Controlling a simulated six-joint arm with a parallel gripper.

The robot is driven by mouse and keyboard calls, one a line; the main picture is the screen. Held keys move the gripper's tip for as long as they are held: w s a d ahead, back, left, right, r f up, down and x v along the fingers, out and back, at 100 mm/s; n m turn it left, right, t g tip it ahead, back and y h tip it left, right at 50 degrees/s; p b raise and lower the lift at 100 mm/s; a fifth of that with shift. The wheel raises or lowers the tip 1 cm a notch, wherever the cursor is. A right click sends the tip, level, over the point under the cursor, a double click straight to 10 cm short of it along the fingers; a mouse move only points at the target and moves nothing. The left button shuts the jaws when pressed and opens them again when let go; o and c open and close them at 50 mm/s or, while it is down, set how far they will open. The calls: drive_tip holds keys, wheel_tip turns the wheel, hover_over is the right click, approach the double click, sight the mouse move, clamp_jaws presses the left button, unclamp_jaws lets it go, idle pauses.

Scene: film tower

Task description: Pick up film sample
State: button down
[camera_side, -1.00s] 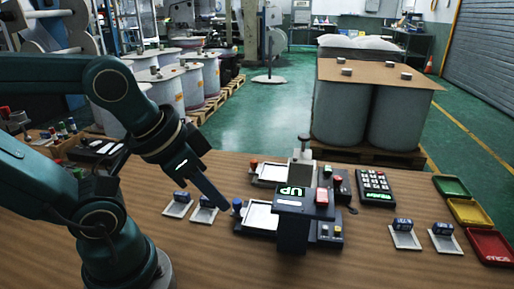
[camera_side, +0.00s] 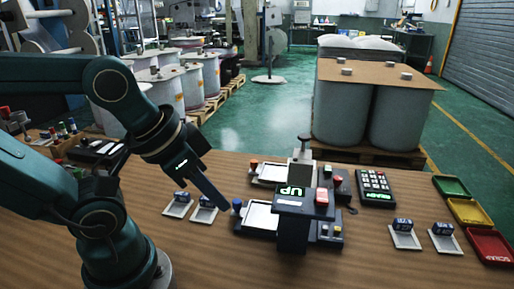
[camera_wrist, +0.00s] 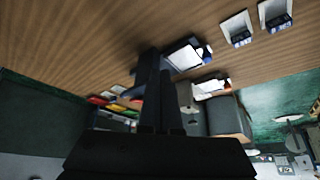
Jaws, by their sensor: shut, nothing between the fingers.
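My gripper (camera_side: 224,204) is shut and empty, pointing down to the right beside the tester, above the table. In the wrist view its dark fingers (camera_wrist: 155,75) reach up the middle of the picture. A white, sheet-like square (camera_side: 261,215), possibly the film sample, lies on the near tester, just right of the fingertips. Another pale square (camera_side: 272,173) lies on the unit behind it. In the wrist view, a white square (camera_wrist: 184,57) shows right of the fingers. I cannot tell which piece is the film sample.
Small plates with dark blue blocks stand left (camera_side: 178,208) and right (camera_side: 405,236) of the testers. A dark press head with a green "UP" display (camera_side: 292,191) rises beside the near square. A keypad (camera_side: 374,187) and green, yellow and red trays (camera_side: 488,246) are to the right. Front table is clear.

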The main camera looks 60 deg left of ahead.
drive_tip(key=c, duration=0.7)
unclamp_jaws()
